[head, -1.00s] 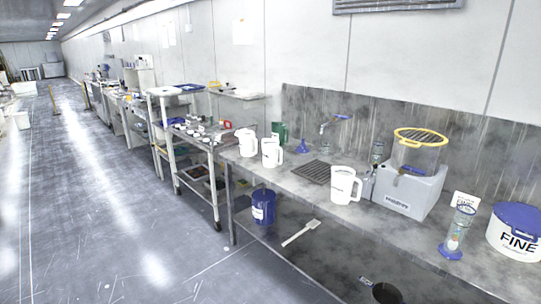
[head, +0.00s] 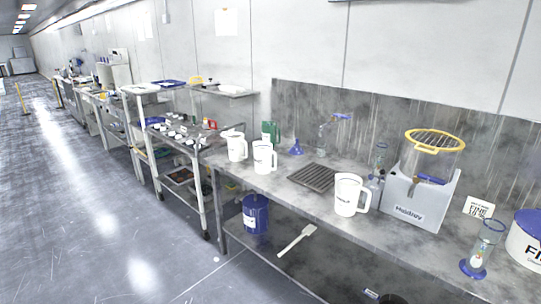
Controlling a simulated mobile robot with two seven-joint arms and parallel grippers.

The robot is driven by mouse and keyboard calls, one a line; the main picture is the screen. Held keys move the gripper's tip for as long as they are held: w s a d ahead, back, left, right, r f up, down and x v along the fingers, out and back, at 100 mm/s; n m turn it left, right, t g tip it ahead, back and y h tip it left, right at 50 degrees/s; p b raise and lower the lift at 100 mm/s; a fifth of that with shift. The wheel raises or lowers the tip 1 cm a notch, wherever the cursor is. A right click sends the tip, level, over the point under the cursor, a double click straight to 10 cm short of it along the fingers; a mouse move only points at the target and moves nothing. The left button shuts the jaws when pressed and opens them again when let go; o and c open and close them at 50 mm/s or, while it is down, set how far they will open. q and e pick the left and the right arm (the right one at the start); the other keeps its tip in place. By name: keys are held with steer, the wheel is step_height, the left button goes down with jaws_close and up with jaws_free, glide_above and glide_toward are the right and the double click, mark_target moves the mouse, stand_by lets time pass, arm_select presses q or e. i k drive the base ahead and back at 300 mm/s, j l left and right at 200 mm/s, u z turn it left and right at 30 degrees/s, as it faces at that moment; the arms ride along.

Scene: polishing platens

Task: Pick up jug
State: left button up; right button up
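Several white jugs stand upright on the grey bench. One jug (head: 349,194) with its handle on the right stands near the front edge, left of the grey machine. A second jug (head: 263,157) stands farther left, with a third jug (head: 235,147) close beside it near the bench's left end. Neither of my grippers shows in the head view.
On the bench (head: 300,202) are a drain grate (head: 314,177), a grey machine with a yellow-rimmed cylinder (head: 420,199), a blue-based glass cylinder (head: 478,250) and a white tub (head: 526,245). A shelved trolley (head: 205,190) stands left. The floor (head: 90,215) at left is open.

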mark_target(263, 151)
steer(key=i+j+z, duration=0.3)
steer(key=i+j, duration=0.5)
steer(key=i, duration=0.15)
steer(key=i+j+z, duration=0.3)
steer(key=i+j, duration=0.6)
steer(key=j, duration=0.15)
